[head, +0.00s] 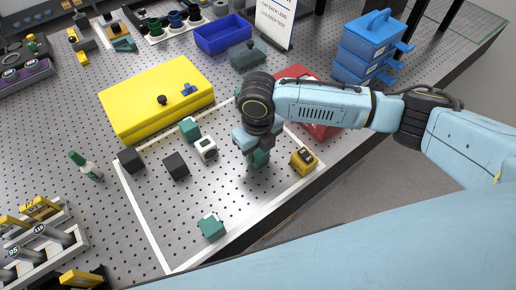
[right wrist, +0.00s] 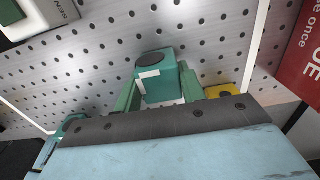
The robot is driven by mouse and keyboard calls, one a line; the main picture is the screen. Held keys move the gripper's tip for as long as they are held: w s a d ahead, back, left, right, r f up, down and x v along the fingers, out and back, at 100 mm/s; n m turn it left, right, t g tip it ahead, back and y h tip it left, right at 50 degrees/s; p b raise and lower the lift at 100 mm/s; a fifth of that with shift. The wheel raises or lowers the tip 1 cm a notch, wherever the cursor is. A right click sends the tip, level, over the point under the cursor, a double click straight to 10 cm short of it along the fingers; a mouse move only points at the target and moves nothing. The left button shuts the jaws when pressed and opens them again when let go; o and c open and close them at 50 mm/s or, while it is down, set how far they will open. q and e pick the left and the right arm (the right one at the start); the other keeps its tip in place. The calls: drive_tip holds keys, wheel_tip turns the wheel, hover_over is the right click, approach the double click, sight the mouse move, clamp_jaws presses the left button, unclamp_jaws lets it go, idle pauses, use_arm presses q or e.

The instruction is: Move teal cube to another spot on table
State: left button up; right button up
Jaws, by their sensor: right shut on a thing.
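My right gripper (head: 257,150) points down over the white-outlined area of the perforated table and is shut on a teal cube (head: 259,159). In the right wrist view the teal cube (right wrist: 158,80) sits between the two green fingers, with a dark round spot and a white mark on it. I cannot tell whether it touches the table. Another teal block (head: 190,128) stands by the yellow box, and one more (head: 211,227) lies near the front of the outline. My left gripper is not in view.
Near the gripper are a white block (head: 205,148), dark blocks (head: 176,165) (head: 130,160) and a yellow block (head: 303,159). A yellow box (head: 155,98), blue bin (head: 223,34), red box (head: 322,122) and blue drawers (head: 368,50) stand behind. The outline's front middle is clear.

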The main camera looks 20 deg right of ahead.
drive_tip(key=shift+f, duration=0.1)
drive_tip(key=o, duration=1.1)
drive_tip(key=shift+o, duration=0.2)
wheel_tip(320, 180, up, 12)
